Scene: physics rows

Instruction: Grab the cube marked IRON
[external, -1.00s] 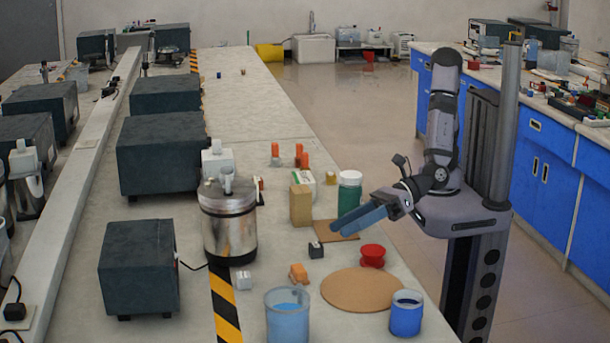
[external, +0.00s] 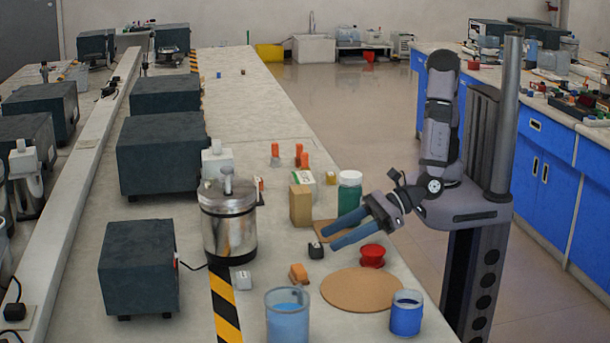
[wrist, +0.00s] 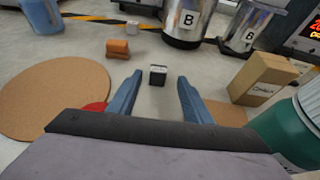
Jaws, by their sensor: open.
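A small dark cube (external: 316,250) with a pale top sits upright on the bench. In the wrist view this dark cube (wrist: 158,76) lies ahead, between the lines of my two fingers. A small pale grey cube (external: 243,280) stands farther left; it shows at the top of the wrist view (wrist: 132,27). I cannot read IRON on either cube. My gripper (external: 330,238) is open and empty, its blue fingers above the bench just right of the dark cube, not visibly touching it. Both fingertips show in the wrist view (wrist: 160,82).
An orange block (external: 298,274), red spool (external: 372,256) and round cork mat (external: 362,290) are nearer the camera. A cardboard box (external: 301,205) and green jar (external: 349,195) stand behind my fingers. A metal canister (external: 229,225) stands left. Two blue-filled beakers (external: 288,318) (external: 406,315) stand in front.

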